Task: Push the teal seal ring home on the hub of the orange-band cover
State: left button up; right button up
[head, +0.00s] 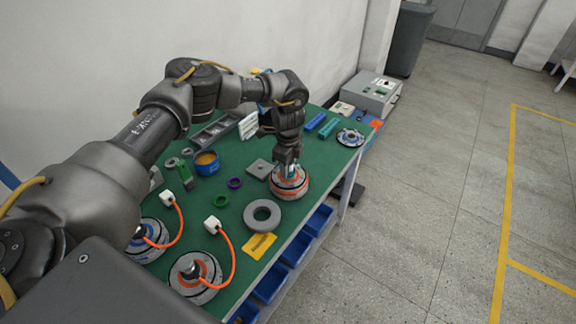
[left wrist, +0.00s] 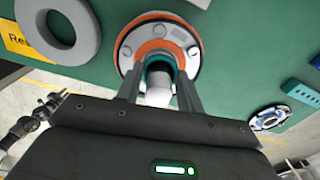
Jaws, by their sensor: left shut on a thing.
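The orange-band cover (head: 289,187) lies on the green table near its right front edge. In the left wrist view the cover (left wrist: 187,47) shows its orange ring and bolts. The teal seal ring (left wrist: 158,58) sits around the hub (left wrist: 158,92) in the middle of the cover; how far down it is I cannot tell. My left gripper (head: 289,165) points down over the cover. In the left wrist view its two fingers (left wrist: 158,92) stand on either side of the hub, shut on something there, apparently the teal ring. My right gripper is not in view.
A grey ring (head: 262,204) and a yellow card (head: 260,241) lie beside the cover. Green (head: 221,201) and purple (head: 234,183) rings lie to the left. Covers with orange cables stand at the near left. A blue-band cover (head: 350,137) lies at the far right.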

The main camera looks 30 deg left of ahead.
pick_arm(q)
jog(key=shift+s+f, duration=0.2)
jog(key=o, duration=1.2)
jog(key=shift+w, duration=0.1)
jog(key=shift+r, duration=0.1)
jog(key=shift+w+r, duration=0.1)
jog(key=shift+r, duration=0.25)
notch_tip(320, 180, up, 9)
jog(key=shift+b, duration=0.9)
jog(key=shift+d+r, duration=0.1)
jog(key=shift+r, duration=0.5)
